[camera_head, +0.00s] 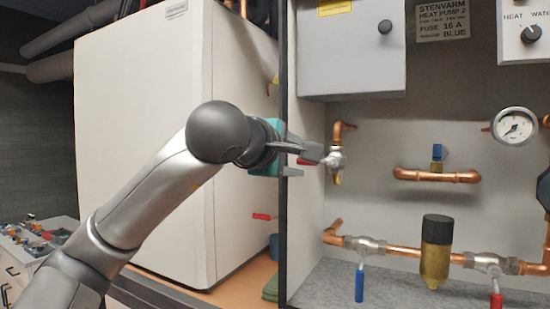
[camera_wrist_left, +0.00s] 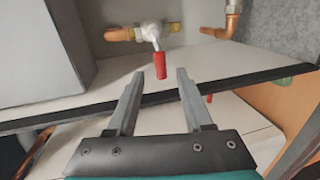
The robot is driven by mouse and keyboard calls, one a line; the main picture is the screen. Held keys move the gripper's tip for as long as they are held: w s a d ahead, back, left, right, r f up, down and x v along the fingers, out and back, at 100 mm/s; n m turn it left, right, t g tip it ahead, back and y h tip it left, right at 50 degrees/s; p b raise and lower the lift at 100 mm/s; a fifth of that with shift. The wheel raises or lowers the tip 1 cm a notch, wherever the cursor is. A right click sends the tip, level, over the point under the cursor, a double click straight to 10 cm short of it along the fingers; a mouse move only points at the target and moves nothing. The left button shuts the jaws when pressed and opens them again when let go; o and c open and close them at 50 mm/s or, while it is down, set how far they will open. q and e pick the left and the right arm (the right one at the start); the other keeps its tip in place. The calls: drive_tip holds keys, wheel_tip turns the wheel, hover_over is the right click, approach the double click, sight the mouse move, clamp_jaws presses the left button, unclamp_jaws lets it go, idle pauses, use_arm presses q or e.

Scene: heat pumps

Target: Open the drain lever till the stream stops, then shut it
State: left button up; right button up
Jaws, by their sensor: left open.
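The drain valve (camera_head: 336,156) sits on a short copper pipe at the left of the grey panel, with a brass spout pointing down. Its red drain lever (camera_head: 311,162) sticks out sideways towards my left gripper (camera_head: 308,160). In the left wrist view the red lever (camera_wrist_left: 160,65) shows at the fingertips, in line with the gap between the fingers of my left gripper (camera_wrist_left: 160,76). The fingers are apart and not closed on it. I see no stream below the spout. My right gripper is not in view.
Below are a blue-handled valve (camera_head: 359,282), a brass filter (camera_head: 436,250) and a red-handled valve (camera_head: 495,298). A gauge (camera_head: 515,126) is at right. A tall white cabinet (camera_head: 145,120) stands left, and a dark frame post (camera_head: 283,200) runs beside the gripper.

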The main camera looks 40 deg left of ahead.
use_arm(q)
drive_tip(key=v, duration=0.9)
drive_tip(key=shift+s+b, duration=0.3)
drive_tip(key=shift+s, duration=0.05)
drive_tip(key=shift+d, duration=0.1)
